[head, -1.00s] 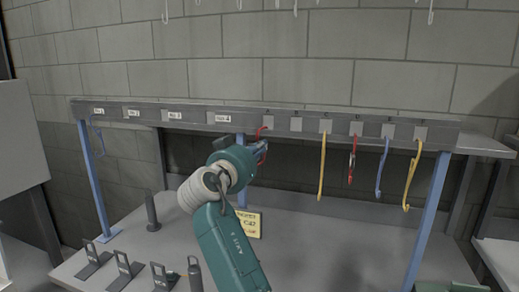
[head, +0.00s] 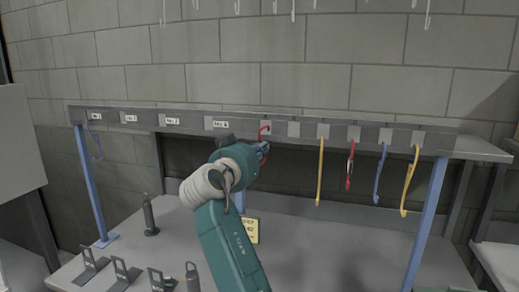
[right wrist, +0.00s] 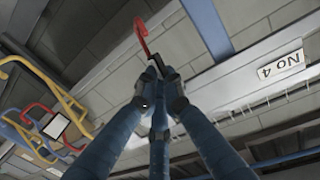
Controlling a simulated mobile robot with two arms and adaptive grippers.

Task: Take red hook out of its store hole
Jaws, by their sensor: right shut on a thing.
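The red hook (head: 264,131) shows in the head view in front of the rail, just right of the "No 4" label. My right gripper (head: 263,150) is shut on its lower part. In the right wrist view, the red hook (right wrist: 141,36) sticks up beyond the closed blue fingertips (right wrist: 160,76), its curved end uppermost. I cannot tell whether its tip is still in the store hole. The grey rail (head: 245,126) runs across the rack. My left gripper is not in view.
Yellow (head: 320,170), red and blue (head: 380,175) hooks hang along the rail to the right. A blue hook (head: 95,143) hangs at the far left. Blue posts (head: 428,215) support the rail. A yellow sign (head: 251,231) and dark stands (head: 125,272) are on the table below.

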